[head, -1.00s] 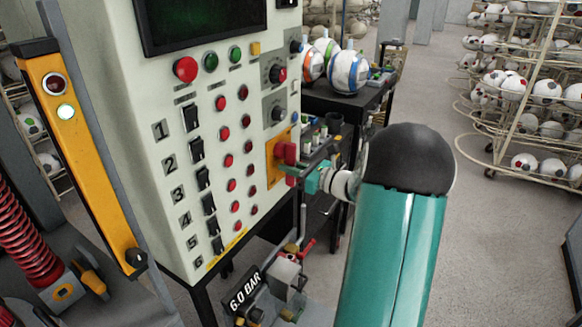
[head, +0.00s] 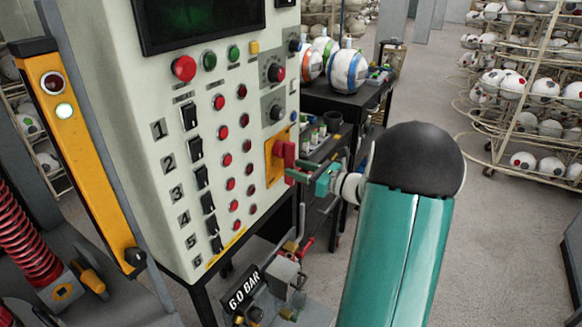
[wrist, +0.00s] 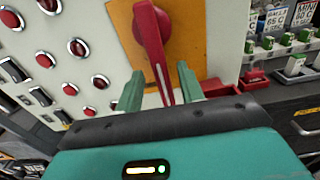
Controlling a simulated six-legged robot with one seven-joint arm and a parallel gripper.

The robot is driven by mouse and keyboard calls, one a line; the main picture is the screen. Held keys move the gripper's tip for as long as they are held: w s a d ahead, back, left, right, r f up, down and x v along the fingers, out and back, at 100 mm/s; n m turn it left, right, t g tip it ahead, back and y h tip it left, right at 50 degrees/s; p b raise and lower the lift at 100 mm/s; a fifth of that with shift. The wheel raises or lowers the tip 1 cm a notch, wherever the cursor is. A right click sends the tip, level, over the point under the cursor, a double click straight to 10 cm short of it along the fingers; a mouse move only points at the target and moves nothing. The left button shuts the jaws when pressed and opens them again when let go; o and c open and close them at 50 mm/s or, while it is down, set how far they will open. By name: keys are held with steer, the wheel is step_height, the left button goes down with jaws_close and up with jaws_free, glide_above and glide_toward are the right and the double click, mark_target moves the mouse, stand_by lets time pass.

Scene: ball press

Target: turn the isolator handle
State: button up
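The red isolator handle (head: 286,153) sits on a yellow-orange plate (head: 271,164) on the right side of the control cabinet. In the wrist view the handle (wrist: 153,35) hangs nearly straight down, slightly tilted, with a pale line along its lower arm. My gripper (wrist: 161,86) is open, with one green finger on each side of the handle's lower end. Gaps show between the fingers and the handle. In the head view my gripper (head: 297,174) is just right of and below the handle. The handle's lowest tip is hidden behind my gripper body.
The cabinet front (head: 180,110) carries switches, red lamps and a screen. Below it are pipework and a "6.0 BAR" sign (head: 246,289). A dark bench with balls (head: 348,72) stands behind my arm. Ball racks (head: 530,90) are at right, with open floor between.

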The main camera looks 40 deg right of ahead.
steer(key=v, duration=1)
steer(key=shift+s, duration=0.25)
steer(key=shift+d, duration=0.1)
steer(key=a+r+n+g+y, duration=0.2)
steer(key=a+n+g, duration=1.05)
steer(key=a, duration=1.35)
steer(key=s+a+r+n+t+h, duration=0.1)
steer(key=s+a+n+h, duration=0.7)
steer(key=n, duration=1.1)
steer(key=s+a+r, duration=0.1)
steer(key=s+a, duration=0.1)
steer(key=s, duration=0.1)
steer(key=shift+s+a+n, duration=0.15)
steer(key=shift+a+n, duration=0.05)
steer(key=shift+n, duration=0.15)
